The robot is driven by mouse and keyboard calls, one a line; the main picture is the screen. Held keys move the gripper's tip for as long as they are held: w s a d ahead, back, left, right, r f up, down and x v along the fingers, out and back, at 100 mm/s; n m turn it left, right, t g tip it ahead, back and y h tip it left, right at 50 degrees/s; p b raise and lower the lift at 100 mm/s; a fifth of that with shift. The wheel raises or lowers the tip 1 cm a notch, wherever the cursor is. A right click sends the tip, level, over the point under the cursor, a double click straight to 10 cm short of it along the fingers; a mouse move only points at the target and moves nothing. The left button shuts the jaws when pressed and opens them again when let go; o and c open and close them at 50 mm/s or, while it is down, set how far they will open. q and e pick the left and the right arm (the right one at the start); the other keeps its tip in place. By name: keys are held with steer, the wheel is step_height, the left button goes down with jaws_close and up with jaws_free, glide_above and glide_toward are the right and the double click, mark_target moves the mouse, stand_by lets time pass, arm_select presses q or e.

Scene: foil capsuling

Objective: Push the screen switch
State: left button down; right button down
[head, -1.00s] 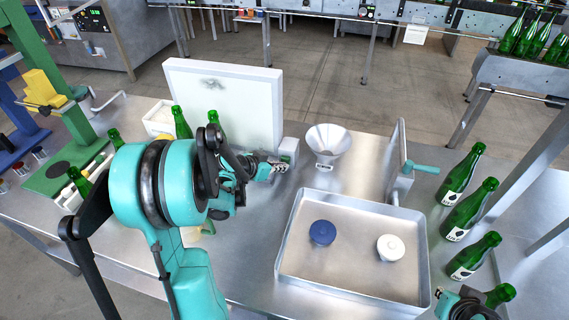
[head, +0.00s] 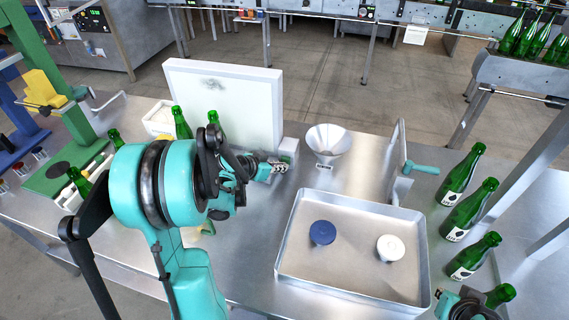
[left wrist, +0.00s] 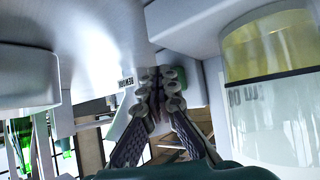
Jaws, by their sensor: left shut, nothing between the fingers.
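The screen (head: 245,110) is a pale upright panel at the back of the bench, with a dark smudge near its top. A small light-grey box (head: 289,147), which looks like the switch housing, stands at its lower right corner. My left gripper (head: 283,164) is shut and empty, its fingertips at the front of this box. In the left wrist view the shut fingertips (left wrist: 160,82) lie close against a pale block (left wrist: 184,72). They hide the switch itself, and I cannot tell if it is pressed. My right gripper (head: 466,303) is partly in view at the bottom edge; its fingers are unclear.
A white funnel (head: 328,140) stands just right of the box. A metal tray (head: 352,290) holds a blue and a white lidded piece. Green bottles (head: 463,174) line the right side; others (head: 182,124) stand before the screen. A beaker (left wrist: 265,90) is close by in the wrist view.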

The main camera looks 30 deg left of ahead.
arm_select(q)
steer(key=shift+w, duration=0.1)
steer(key=shift+w+a, duration=0.1)
steer(key=shift+w, duration=0.2)
steer(key=shift+r, duration=0.1)
stand_by(0.3)
steer(key=shift+s, duration=0.35)
steer(key=shift+s+d, duration=0.2)
steer(key=shift+s, duration=0.1)
steer(key=shift+s+d+b, duration=0.1)
steer(key=shift+s+d, duration=0.1)
steer(key=shift+s, duration=0.65)
steer(key=shift+s+d+b, duration=0.15)
steer(key=shift+s+d, duration=0.05)
steer(key=shift+s, duration=0.7)
steer(key=shift+s+d+b, duration=0.1)
steer(key=shift+s+d, duration=0.1)
steer(key=shift+s, duration=0.65)
